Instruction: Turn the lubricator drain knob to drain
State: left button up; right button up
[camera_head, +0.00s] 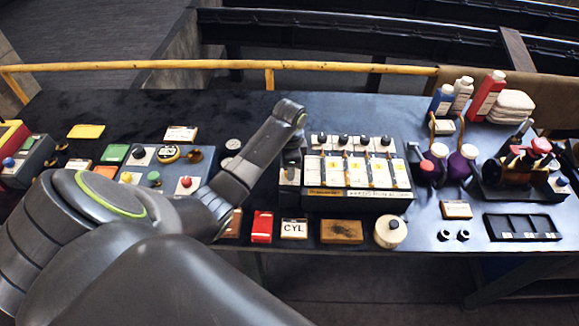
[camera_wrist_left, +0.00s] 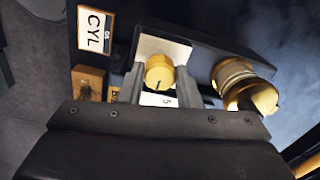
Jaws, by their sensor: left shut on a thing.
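The lubricator (camera_head: 355,192) is a dark box with several white and yellow panels and black knobs on top, right of centre in the head view. My left gripper (camera_head: 291,158) reaches down at its left end. In the left wrist view, a round brass knob with a dark mark, the drain knob (camera_wrist_left: 159,72), sits in front of a pale plate (camera_wrist_left: 160,44). The two fingers of my left gripper (camera_wrist_left: 160,88) are on either side of the knob, shut on it. In the head view the gripper and arm hide the knob. My right gripper is not in view.
A brass fitting (camera_wrist_left: 245,85) stands close to the right of the fingers in the left wrist view.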

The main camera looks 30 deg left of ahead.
pick_arm(q)
jog(key=shift+w+m, duration=0.1)
jog(key=shift+m, duration=0.2)
jog(key=o, duration=1)
jog(key=shift+d, duration=0.1)
jog(key=shift+c, duration=0.2)
